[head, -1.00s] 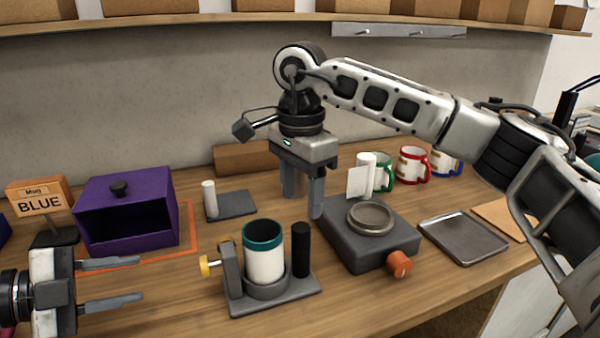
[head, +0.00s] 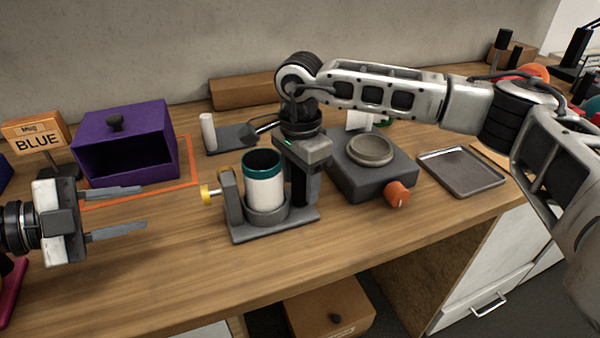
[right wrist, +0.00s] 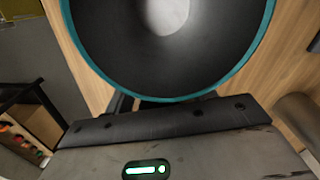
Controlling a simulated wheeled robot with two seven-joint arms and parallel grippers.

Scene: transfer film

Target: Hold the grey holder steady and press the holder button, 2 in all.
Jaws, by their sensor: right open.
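The grey holder (head: 245,235) stands on the wooden table in the head view. A white mug with a teal rim (head: 264,185) sits upright in its ring. A yellow knob (head: 206,195), perhaps the holder button, sticks out on its left side. My right gripper (head: 301,192) points down at the black post (head: 299,190) on the holder's right end. It is open and its fingers partly hide the post; I cannot tell if they touch it. The mug's mouth (right wrist: 165,85) fills the top of the right wrist view. My left gripper (head: 143,207) is open and empty, left of the knob.
A grey box with a round plate (head: 365,175) and an orange knob (head: 397,195) stands right of the holder. A metal tray (head: 462,172) lies further right. A purple open box (head: 125,140) and a BLUE sign (head: 38,140) are behind my left gripper. The table front is clear.

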